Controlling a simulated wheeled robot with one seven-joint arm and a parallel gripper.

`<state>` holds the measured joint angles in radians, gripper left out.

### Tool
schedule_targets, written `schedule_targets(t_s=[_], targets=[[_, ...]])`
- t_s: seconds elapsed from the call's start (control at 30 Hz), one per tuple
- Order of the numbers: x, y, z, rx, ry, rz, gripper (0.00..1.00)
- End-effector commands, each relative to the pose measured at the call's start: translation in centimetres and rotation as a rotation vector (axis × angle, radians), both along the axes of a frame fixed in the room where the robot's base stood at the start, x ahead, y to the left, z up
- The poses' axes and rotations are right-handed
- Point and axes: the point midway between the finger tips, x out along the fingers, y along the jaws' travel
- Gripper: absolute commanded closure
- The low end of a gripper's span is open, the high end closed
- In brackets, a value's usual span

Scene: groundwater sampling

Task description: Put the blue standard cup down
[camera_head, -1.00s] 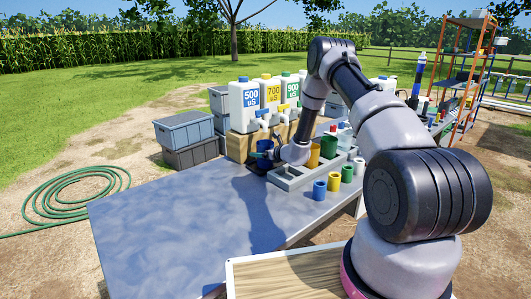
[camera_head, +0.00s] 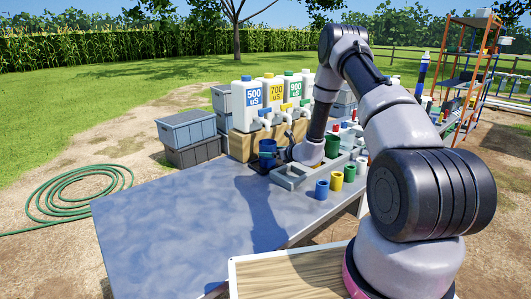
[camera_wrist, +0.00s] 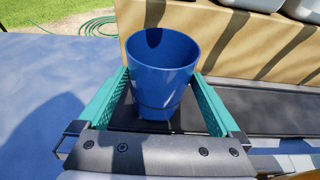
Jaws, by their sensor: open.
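The blue standard cup (camera_head: 267,149) stands upright in front of the tan box under the bottle taps. In the wrist view the cup (camera_wrist: 160,75) sits on a dark strip in front of the box. My gripper (camera_wrist: 160,92) is open, with one teal finger on each side of the cup's lower part. Gaps show between the fingers and the cup near its base. In the head view my gripper (camera_head: 279,158) is small and dark, just right of the cup.
Bottles marked 500 (camera_head: 252,95), 700 and 900 stand on the tan box (camera_head: 243,147). A grey divided tray (camera_head: 290,178) lies right of the cup. Small blue (camera_head: 321,190), yellow (camera_head: 336,181) and green (camera_head: 349,173) cups stand before it. The table's left half (camera_head: 170,225) is clear.

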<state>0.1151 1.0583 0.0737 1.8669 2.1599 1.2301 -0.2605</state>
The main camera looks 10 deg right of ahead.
Motion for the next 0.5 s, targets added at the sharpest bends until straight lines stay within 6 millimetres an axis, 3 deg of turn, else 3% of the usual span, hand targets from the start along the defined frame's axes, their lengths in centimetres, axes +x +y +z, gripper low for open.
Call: schedule_targets(t_s=[0.2, 0.4, 0.5], targets=[[-3.6, -2.1, 1.4, 0.001, 0.001, -0.002, 0.0], [-5.2, -3.0, 2.1, -0.001, -0.002, 0.003, 0.0], [-5.5, -2.2, 4.2, -0.013, -0.025, 0.048, 0.0]])
